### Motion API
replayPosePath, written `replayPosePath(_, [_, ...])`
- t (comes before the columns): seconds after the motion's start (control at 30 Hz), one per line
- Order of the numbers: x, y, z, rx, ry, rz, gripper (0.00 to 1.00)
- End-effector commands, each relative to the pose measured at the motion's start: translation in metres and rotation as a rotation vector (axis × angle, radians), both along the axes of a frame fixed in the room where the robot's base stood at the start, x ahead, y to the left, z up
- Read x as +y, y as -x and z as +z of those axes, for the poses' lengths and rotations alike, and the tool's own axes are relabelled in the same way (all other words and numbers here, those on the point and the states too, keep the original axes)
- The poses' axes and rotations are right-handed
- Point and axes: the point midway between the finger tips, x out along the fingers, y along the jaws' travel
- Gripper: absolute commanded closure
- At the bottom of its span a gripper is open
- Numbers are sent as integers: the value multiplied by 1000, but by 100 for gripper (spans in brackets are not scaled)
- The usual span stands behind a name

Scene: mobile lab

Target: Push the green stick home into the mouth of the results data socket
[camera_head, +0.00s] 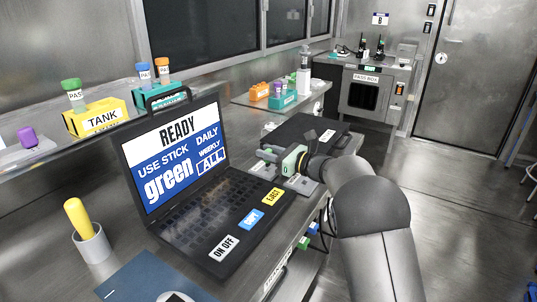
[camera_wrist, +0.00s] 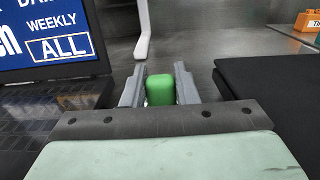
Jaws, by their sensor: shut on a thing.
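My gripper (camera_head: 267,154) is over the bench just right of the laptop, with its fingers pointing left in the head view. In the wrist view my gripper (camera_wrist: 160,78) is shut on the green stick (camera_wrist: 160,90), whose rounded green block shows between the two grey fingers. The stick's far end is hidden, and I cannot make out the stick in the head view. The laptop screen (camera_head: 176,152) reads "READY", "USE STICK green" and "ALL". I cannot identify the results data socket or its mouth in either view.
The laptop keyboard (camera_head: 215,213) is close left of my gripper. A black case (camera_head: 300,131) lies just beyond it. A grey holder with a yellow-handled tool (camera_head: 77,215) stands front left. Racks, including a yellow one (camera_head: 95,117), stand on the back ledge.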

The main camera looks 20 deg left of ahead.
Motion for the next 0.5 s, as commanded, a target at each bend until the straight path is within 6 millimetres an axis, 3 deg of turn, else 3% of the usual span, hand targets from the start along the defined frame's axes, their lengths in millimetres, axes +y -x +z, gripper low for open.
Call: replayPosePath(0.5, [0,0,-5,0,0,0,95])
